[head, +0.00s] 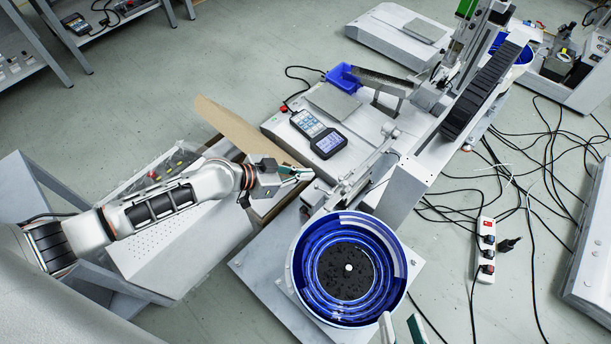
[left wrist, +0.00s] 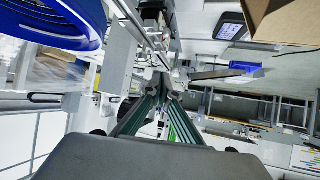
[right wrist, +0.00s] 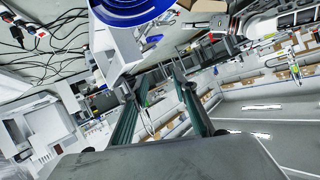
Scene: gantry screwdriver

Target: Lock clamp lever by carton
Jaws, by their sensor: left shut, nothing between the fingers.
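The open carton (head: 235,128) stands beside the machine base in the head view, partly hidden behind my left arm. Its brown cardboard also shows at the upper right of the left wrist view (left wrist: 285,22). My left gripper (head: 308,174) is shut and empty, over the carton's right side, with its tips close to the feeder rail mechanism (head: 348,186). The left wrist view shows its fingertips together (left wrist: 163,84). I cannot make out the clamp lever clearly. My right gripper (head: 402,322) is at the bottom edge, beside the blue bowl; the right wrist view shows its fingers apart and empty (right wrist: 157,80).
The blue bowl feeder (head: 392,285) stands right of and below my left gripper. Cables and a power strip (head: 486,250) lie on the floor at right.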

